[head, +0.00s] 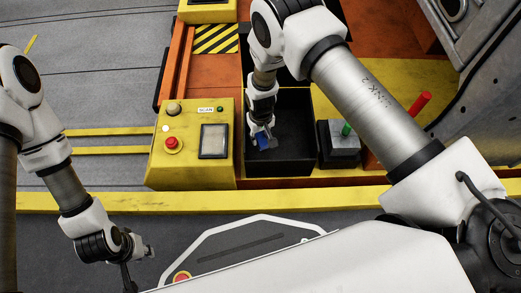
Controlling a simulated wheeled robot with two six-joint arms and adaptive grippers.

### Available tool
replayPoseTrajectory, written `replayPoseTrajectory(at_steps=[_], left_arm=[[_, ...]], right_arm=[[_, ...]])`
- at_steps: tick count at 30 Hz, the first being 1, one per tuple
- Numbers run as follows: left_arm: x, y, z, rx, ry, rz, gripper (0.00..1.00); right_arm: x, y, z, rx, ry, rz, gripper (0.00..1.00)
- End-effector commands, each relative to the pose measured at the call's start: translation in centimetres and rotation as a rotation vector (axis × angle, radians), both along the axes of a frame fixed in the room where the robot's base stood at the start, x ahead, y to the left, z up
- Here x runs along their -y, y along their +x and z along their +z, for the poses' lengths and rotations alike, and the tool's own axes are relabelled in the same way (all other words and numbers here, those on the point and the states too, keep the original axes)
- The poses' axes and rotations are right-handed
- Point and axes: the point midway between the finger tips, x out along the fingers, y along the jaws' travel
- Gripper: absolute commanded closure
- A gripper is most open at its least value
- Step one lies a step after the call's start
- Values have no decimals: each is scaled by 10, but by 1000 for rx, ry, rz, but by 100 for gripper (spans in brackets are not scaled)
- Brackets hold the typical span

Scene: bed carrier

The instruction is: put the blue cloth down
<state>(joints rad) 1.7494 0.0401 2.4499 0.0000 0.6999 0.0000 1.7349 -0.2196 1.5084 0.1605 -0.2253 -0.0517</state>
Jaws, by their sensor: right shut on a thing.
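The blue cloth (264,140) is a small blue patch at the tip of my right gripper (262,134), in the middle of the head view. The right gripper points down over a black open bin (290,165) and is shut on the cloth. I cannot tell whether the cloth touches the bin. Part of the cloth is hidden by the gripper. My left gripper (144,250) is low at the left, over the dark grey floor and away from the cloth. It is small and partly hidden, and its opening is unclear.
A yellow control box (190,165) with a red button and a screen stands left of the bin. A yellow rail (110,202) runs along the front.

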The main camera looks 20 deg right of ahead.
Motion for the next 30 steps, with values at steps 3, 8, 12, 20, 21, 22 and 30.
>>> replayPoseTrajectory(at_steps=[3,8,12,20,21,22,30], left_arm=[[0,1,-19,2,0,3,75],[-1,2,-31,5,1,5,75],[-1,2,-45,6,1,8,75],[-1,3,-42,7,1,9,75],[-1,3,-44,7,1,9,75],[-1,3,-44,7,1,9,75],[-1,3,-43,7,1,9,75]], right_arm=[[0,0,-28,1,0,0,92],[0,0,-48,1,0,1,92],[0,1,-69,2,0,1,92],[0,1,-67,2,0,1,92],[0,0,-69,2,0,1,92],[0,0,-70,1,0,1,92],[0,0,-69,1,0,1,39]])
